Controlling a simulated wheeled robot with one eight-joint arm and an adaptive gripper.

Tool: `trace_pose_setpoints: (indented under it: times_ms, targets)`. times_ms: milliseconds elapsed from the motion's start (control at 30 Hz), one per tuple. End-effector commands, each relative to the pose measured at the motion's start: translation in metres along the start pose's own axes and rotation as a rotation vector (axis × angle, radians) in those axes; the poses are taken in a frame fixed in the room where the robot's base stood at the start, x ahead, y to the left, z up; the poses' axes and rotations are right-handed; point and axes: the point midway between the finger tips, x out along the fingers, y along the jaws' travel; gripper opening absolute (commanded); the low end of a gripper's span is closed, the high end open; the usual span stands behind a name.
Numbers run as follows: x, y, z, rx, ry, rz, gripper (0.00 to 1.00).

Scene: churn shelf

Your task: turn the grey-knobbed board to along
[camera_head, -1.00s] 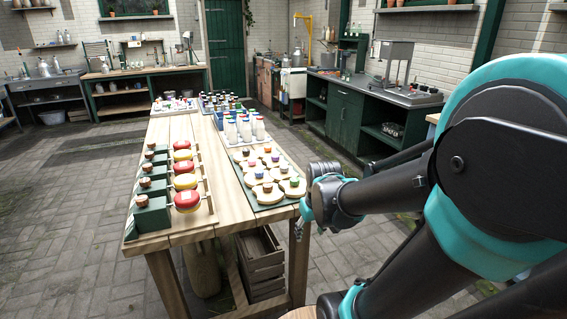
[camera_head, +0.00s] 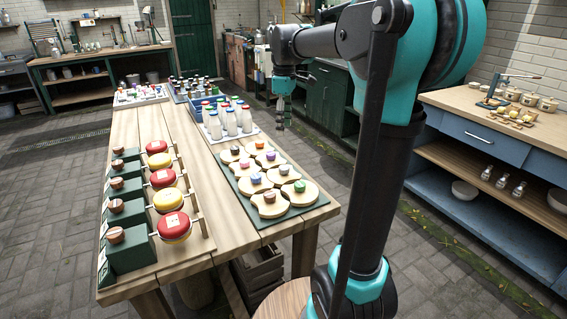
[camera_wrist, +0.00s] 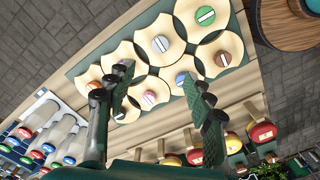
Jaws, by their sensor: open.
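A green tray (camera_head: 309,206) on the wooden table holds several round cream boards with notched sides and coloured knobs. In the wrist view white bars mark the knobs, and the boards (camera_wrist: 193,33) lie beyond my fingers. My gripper (camera_head: 283,122) hangs pointing down above the tray's far right side, apart from the boards. It is open and empty; its fingers (camera_wrist: 155,77) are spread.
Capped milk bottles (camera_head: 231,122) stand behind the tray, close to my gripper. On the left is a wooden rack with red and yellow discs (camera_head: 173,225) and green blocks with brown knobs (camera_head: 116,235). A blue bench (camera_head: 480,135) stands at the right. Bare wood separates rack and tray.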

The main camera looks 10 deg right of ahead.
Motion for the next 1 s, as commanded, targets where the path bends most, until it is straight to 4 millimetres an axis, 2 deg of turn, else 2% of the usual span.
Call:
trace_pose_setpoints:
  times_ms: [600, 800, 1000]
  targets:
    - [0.12, 0.0, 0.0, 0.002, 0.001, 0.001, 0.53]
    - [0.146, 0.0, 0.0, 0.003, 0.001, 0.001, 0.53]
    - [0.156, 0.0, 0.0, 0.003, 0.001, 0.001, 0.53]
